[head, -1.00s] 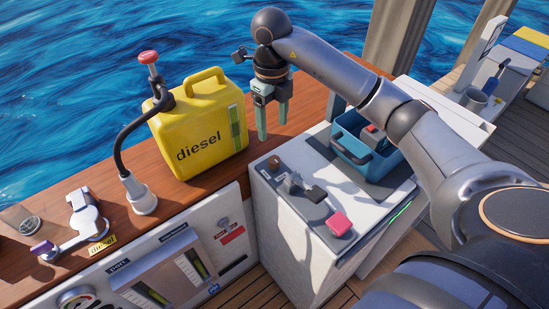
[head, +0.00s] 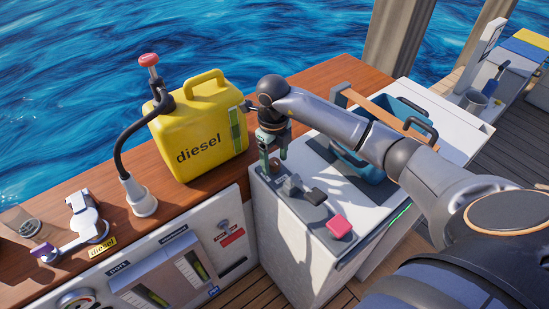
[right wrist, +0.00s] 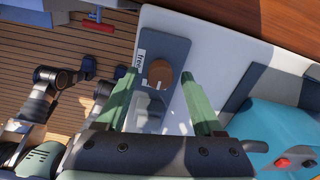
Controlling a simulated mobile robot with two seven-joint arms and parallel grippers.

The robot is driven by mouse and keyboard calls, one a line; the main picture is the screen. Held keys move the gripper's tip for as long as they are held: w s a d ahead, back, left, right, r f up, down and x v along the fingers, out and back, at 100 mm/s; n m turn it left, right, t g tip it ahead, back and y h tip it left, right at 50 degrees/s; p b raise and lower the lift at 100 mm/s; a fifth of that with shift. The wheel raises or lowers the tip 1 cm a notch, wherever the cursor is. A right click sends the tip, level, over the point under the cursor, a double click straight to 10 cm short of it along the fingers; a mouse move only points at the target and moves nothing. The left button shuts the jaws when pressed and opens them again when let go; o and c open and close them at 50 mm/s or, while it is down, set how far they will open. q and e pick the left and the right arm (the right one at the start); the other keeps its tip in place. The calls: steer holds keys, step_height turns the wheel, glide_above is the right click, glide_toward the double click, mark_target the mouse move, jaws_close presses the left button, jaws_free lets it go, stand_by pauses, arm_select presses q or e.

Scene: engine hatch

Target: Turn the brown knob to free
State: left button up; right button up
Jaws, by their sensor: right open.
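The brown knob (head: 274,166) is at the far end of a dark panel on top of the white console. In the right wrist view the knob (right wrist: 160,73) is round, with the label "free" (right wrist: 141,64) on its left. My right gripper (head: 274,156) is open, pointing down over the knob. In the wrist view its fingertips (right wrist: 160,76) lie on either side of the knob, with gaps visible; I cannot tell their exact height over it.
A grey lever (head: 291,186), a dark switch (head: 315,196) and a pink button (head: 339,226) share the panel. A yellow diesel can (head: 200,130) stands close at left.

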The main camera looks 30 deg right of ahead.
steer(key=shift+c, duration=0.3)
jaws_close()
steer(key=shift+r+m, duration=0.1)
steer(key=shift+m, duration=0.2)
steer(key=m+p, duration=0.1)
steer(key=m, duration=0.2)
steer(key=shift+m, duration=0.4)
steer(key=m+p, duration=0.1)
steer(key=m, duration=0.3)
steer(key=shift+m+p, duration=0.3)
steer(key=shift+p, duration=0.1)
steer(key=m+p, duration=0.1)
steer(key=m, duration=0.3)
steer(key=shift+w+r+p, duration=0.1)
steer(key=shift+p, duration=0.3)
steer(key=shift+m+p, duration=0.85)
steer(key=shift+m, duration=1.55)
